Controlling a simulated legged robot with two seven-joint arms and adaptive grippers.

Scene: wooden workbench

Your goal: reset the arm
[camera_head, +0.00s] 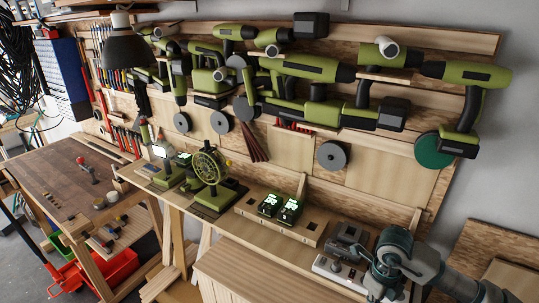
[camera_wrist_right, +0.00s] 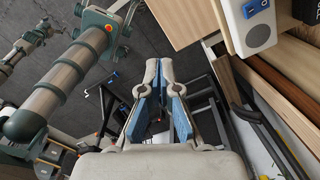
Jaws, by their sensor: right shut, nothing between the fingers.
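My right arm (camera_head: 395,262) comes in at the lower right of the head view, bent in front of the bench's right end. Its gripper is not clearly visible there. In the right wrist view my right gripper (camera_wrist_right: 158,68) points away from the camera, with blue pads along its fingers. Its fingertips are together and nothing is between them. It is over the dark floor, apart from the wooden furniture. My left gripper cannot be made out in either view.
The narrow wooden bench (camera_head: 245,232) holds a fan-like device (camera_head: 208,168), two lit chargers (camera_head: 279,206) and a white-grey unit (camera_head: 338,270) close to my right arm. Green power tools (camera_head: 310,68) hang on the wall behind. A side table (camera_head: 62,180) stands left. A white box (camera_wrist_right: 250,28) is upper right in the wrist view.

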